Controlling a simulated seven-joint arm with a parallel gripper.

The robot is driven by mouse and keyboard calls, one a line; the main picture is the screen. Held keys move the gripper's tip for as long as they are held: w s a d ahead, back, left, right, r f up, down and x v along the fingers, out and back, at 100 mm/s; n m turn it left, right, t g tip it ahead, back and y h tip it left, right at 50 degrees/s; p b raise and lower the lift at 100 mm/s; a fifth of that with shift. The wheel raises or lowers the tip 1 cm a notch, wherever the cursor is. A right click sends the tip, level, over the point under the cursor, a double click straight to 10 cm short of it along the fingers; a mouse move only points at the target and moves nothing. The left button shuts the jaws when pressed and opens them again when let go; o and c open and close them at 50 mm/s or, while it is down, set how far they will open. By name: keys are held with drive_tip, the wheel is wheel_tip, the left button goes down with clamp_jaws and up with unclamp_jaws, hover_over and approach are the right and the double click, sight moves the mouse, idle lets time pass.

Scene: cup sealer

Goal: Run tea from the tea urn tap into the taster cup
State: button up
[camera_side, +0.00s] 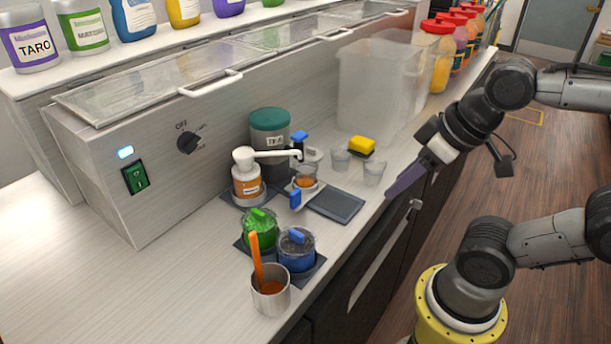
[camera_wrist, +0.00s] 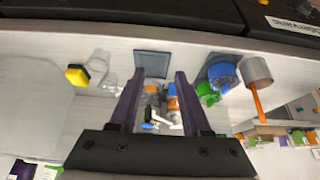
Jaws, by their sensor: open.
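The tea urn (camera_side: 270,140) is a dark grey canister with a green lid, against the machine front in the side view. Its tap has a blue lever (camera_side: 299,137). A small clear cup (camera_side: 305,178) with orange-brown content stands in front of the urn, under a white pump spout; I cannot tell whether it is the taster cup. Two clear, seemingly empty cups (camera_side: 341,160) (camera_side: 373,173) stand to its right. My gripper (camera_side: 392,192) has purple fingers and is at the counter's front edge, right of the cups. In the wrist view my gripper (camera_wrist: 160,74) is open and empty.
An orange-labelled pump bottle (camera_side: 247,185), a green jar (camera_side: 262,232), a blue jar (camera_side: 297,252) and a steel cup with an orange spoon (camera_side: 271,292) stand left. A dark mat (camera_side: 337,206) lies bare near the front. A yellow sponge (camera_side: 361,145) and clear bin (camera_side: 380,90) are behind.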

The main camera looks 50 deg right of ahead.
drive_tip(key=shift+c, duration=0.3)
drive_tip(key=shift+m, duration=0.3)
drive_tip(key=c, duration=0.5)
drive_tip(key=shift+s+f+m, duration=0.2)
drive_tip(key=shift+s+m, duration=0.15)
drive_tip(key=shift+m, duration=0.05)
clamp_jaws()
drive_tip(key=w+r+m+g, duration=0.2)
drive_tip(key=w+r+m, duration=0.3)
drive_tip(key=r, duration=0.4)
drive_tip(key=w+r+m+g, duration=0.1)
drive_tip(key=w+r+m, duration=0.2)
drive_tip(key=r+m, duration=0.55)
drive_tip(key=w+d+m+g, duration=0.2)
drive_tip(key=w+m, duration=0.1)
drive_tip(key=w, duration=1.2)
drive_tip(key=shift+w+g, duration=0.15)
drive_tip(key=shift+g, duration=0.15)
drive_tip(key=shift+f, duration=0.1)
